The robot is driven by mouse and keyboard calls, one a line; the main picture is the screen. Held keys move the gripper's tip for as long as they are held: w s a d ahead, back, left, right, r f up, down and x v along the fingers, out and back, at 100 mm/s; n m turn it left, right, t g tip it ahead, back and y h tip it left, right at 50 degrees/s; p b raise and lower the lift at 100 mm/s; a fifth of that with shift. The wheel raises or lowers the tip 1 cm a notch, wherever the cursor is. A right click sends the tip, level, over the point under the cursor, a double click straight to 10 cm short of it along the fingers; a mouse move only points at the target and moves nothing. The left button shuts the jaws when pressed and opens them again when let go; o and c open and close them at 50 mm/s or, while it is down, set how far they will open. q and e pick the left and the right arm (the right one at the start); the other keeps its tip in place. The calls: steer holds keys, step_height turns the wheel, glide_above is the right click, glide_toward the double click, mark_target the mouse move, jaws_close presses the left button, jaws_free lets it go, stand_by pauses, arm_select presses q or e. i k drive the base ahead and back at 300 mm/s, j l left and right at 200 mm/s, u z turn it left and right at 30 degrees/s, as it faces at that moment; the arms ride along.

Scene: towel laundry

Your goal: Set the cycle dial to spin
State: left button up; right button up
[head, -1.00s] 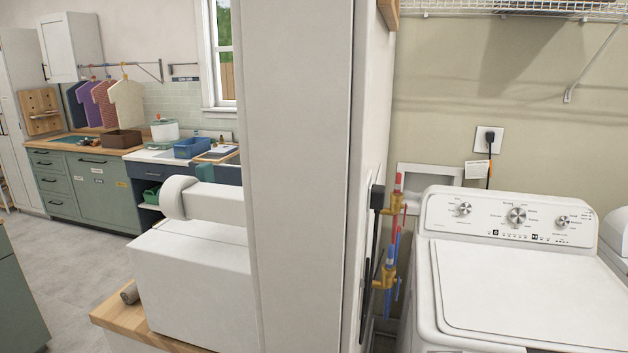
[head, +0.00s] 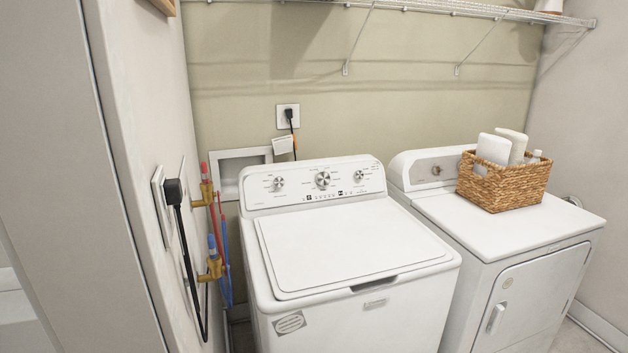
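The white top-loading washer (head: 350,250) stands in the middle of the head view with its lid (head: 345,245) closed. Its sloped control panel (head: 300,188) holds three silver dials: a left dial (head: 278,184), a larger centre dial (head: 323,180) and a right dial (head: 358,175). The printed labels around the dials are too small to read, so I cannot tell which is the cycle dial or where it points. Neither of my grippers is in view.
A wall edge (head: 120,170) with red and blue water valves (head: 207,188) bounds the left. A wire shelf (head: 440,8) runs overhead.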

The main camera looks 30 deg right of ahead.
mark_target(323, 179)
steer(key=i+l, duration=0.15)
steer(key=l, duration=0.35)
steer(key=i+l+u, duration=0.15)
steer(key=l, duration=0.9)
steer(key=i+u, duration=0.05)
